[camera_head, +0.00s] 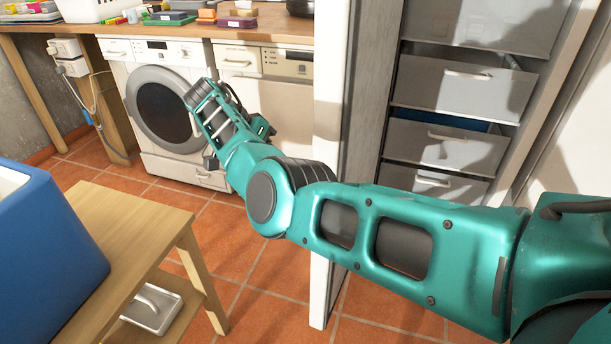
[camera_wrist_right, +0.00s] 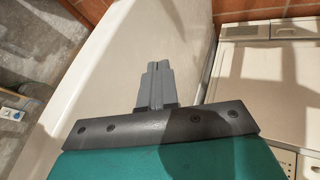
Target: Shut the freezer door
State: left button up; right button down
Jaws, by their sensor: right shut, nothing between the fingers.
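The freezer (camera_head: 391,75) stands open at the right in the head view, its inside and several drawers (camera_head: 460,92) showing. Its white door (camera_head: 327,120) is swung out and seen almost edge-on, with my right arm crossing in front of it. My right forearm is on the left, outer side of the door. In the wrist view my right gripper (camera_wrist_right: 157,68) is shut and empty, pointing along a large pale panel (camera_wrist_right: 150,35) that looks like the door. Whether the fingertips touch it I cannot tell. My left gripper is not in view.
A washing machine (camera_head: 160,105) and another white appliance (camera_head: 265,90) stand under a wooden counter (camera_head: 190,31) behind my arm. A wooden table (camera_head: 130,235) with a blue box (camera_head: 45,245) is at the lower left. Bare tiled floor (camera_head: 265,315) lies between table and door.

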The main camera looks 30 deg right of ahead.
jog(key=s+d+f, duration=0.4)
jog(key=d, duration=0.1)
jog(key=shift+d+f, duration=0.2)
jog(key=shift+s, duration=0.15)
dwell(0.4)
